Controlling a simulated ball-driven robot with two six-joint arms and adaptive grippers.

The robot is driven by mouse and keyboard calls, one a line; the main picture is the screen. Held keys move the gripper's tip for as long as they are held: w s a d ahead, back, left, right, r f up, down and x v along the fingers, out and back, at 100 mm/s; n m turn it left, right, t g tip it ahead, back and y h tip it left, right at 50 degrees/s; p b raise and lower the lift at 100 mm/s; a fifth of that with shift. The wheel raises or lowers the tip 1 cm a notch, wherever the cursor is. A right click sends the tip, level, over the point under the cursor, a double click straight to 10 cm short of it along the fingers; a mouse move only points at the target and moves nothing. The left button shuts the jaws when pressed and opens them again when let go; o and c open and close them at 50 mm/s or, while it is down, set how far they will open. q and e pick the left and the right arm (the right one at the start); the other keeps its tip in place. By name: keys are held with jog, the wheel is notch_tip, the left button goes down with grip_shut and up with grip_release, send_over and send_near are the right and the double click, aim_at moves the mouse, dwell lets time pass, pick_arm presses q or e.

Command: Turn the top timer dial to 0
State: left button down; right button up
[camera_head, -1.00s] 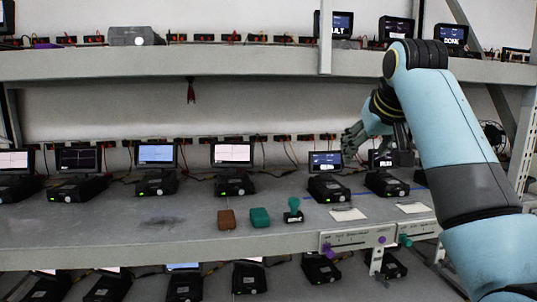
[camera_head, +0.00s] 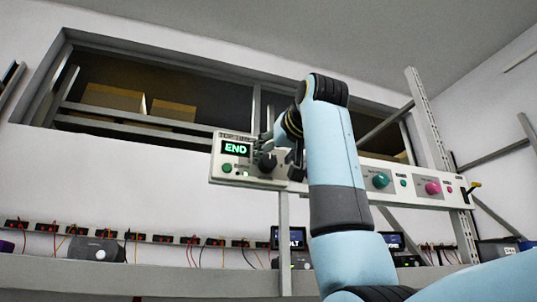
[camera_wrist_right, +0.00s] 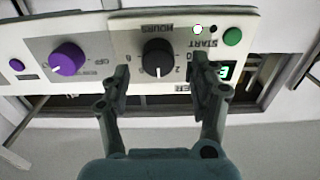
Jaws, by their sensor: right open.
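The top timer panel (camera_head: 219,173) is a pale panel high above the shelf; its display (camera_head: 236,149) reads END in green. Its black dial (camera_wrist_right: 158,58), marked HOURS, shows upside down in the right wrist view, with its white mark pointing down in the picture. My right gripper (camera_wrist_right: 158,66) is open, one finger on each side of the dial, with gaps visible between fingers and dial. In the head view my right gripper (camera_head: 265,152) is in front of the panel and partly covers the dial. The green button (camera_wrist_right: 232,37) is beside START. My left gripper is not in view.
A purple knob (camera_wrist_right: 68,58) sits on the neighbouring panel. A shelf (camera_head: 130,277) with small devices runs below.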

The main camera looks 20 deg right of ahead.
aim_at(270, 162)
jog(key=w+p, duration=0.1)
jog(key=w, duration=0.1)
jog(key=shift+w+d, duration=0.1)
jog(key=shift+w, duration=0.3)
jog(key=shift+w+f, duration=0.1)
jog(key=shift+w, duration=0.45)
jog(key=c, duration=1.1)
